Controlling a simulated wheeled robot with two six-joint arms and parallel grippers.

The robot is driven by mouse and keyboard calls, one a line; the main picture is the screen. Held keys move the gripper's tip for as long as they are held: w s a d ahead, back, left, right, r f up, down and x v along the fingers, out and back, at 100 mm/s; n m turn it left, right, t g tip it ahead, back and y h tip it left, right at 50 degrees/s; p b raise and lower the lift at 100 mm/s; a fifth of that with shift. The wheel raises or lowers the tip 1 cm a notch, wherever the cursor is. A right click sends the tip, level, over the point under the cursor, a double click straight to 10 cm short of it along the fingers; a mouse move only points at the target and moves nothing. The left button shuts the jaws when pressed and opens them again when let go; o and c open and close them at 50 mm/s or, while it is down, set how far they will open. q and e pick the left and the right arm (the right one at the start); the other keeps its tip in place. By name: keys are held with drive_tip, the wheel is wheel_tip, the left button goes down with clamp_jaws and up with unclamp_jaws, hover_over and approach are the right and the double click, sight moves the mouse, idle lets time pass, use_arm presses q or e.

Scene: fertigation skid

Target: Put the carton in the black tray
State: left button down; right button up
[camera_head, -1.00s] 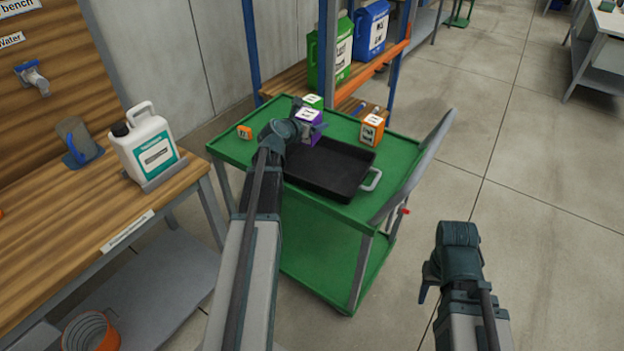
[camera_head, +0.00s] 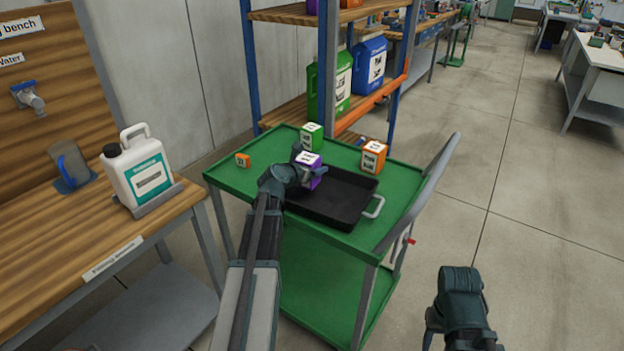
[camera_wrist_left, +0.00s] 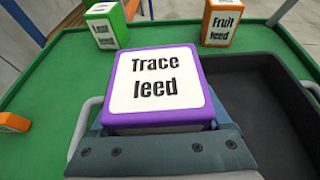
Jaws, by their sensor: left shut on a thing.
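The purple carton (camera_head: 311,168), labelled "Trace feed", is in my left gripper (camera_head: 303,172), which is shut on it. In the left wrist view the carton (camera_wrist_left: 158,84) fills the middle, between the gripper's jaws. It is over the left end of the black tray (camera_head: 340,200); I cannot tell whether it touches the tray. The tray's dark inside (camera_wrist_left: 275,100) shows to the right of the carton in the left wrist view. My right gripper (camera_head: 445,335) is at the lower right, away from the cart; its fingers are mostly out of frame.
The tray is on a green cart (camera_head: 240,185). A green carton (camera_head: 312,135), an orange carton (camera_head: 373,156) and a small orange box (camera_head: 243,160) also stand on the cart. Shelves (camera_head: 290,100) with jugs are behind. A bench (camera_head: 60,230) with a white jug (camera_head: 142,172) is at left.

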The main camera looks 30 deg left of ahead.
use_arm(q)
drive_tip(key=shift+f+b, duration=1.4)
drive_tip(key=shift+f, duration=0.3)
drive_tip(key=shift+f, duration=0.1)
unclamp_jaws()
drive_tip(key=shift+s+r, duration=0.1)
drive_tip(key=shift+r, duration=0.2)
drive_tip(key=p+v, duration=0.4)
drive_tip(key=v, duration=0.7)
drive_tip(key=shift+s+r+p, duration=0.1)
drive_tip(key=shift+s+p, duration=0.2)
drive_tip(key=shift+s, duration=0.05)
